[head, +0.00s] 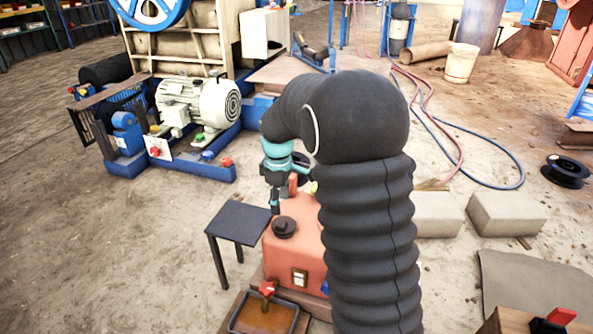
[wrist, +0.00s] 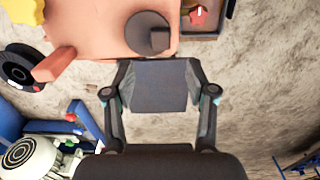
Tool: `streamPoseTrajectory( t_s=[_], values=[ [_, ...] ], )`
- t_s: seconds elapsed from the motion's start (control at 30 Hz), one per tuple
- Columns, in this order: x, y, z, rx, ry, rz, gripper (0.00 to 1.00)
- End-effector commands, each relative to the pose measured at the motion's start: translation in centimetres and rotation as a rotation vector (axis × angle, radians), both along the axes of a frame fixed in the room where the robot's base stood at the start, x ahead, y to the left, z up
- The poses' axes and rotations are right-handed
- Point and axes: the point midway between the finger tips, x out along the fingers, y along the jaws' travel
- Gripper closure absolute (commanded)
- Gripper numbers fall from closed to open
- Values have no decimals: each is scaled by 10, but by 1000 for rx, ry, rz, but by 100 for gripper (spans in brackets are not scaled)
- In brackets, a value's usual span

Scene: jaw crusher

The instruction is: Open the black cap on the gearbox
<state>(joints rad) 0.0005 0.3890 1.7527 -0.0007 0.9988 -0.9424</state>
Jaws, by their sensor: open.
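The gearbox (head: 302,243) is a salmon-red housing, partly hidden behind my dark sleeved arm in the head view. Its round black cap (head: 285,227) sits on top, near the left edge. In the wrist view the gearbox (wrist: 92,22) fills the upper left, and the cap (wrist: 138,27) shows as a dark disc with a raised block grip. My gripper (head: 275,208) points down just behind the cap in the head picture. In the wrist view my gripper (wrist: 160,92) has its fingers spread wide and empty, apart from the cap.
A small dark table (head: 238,220) stands left of the gearbox; its top (wrist: 160,82) shows between my fingers. A tray (head: 236,326) with brown contents and a red-handled valve (head: 267,288) is in front. Blue-framed motor machinery (head: 200,104) stands back left. Open floor lies left.

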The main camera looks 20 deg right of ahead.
Motion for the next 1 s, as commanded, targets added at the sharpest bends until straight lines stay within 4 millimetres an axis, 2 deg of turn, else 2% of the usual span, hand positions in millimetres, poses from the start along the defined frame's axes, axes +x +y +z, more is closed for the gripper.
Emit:
streamPoseTrajectory(
  t_s=[0.03, 0.3, 1.0],
  values=[
    [0, 0, 11, 0, -3, 0, 44],
    [1, 0, 57, 0, -3, 0, 44],
    [-81, 0, 146, 18, -134, -256, 44]
  ],
)
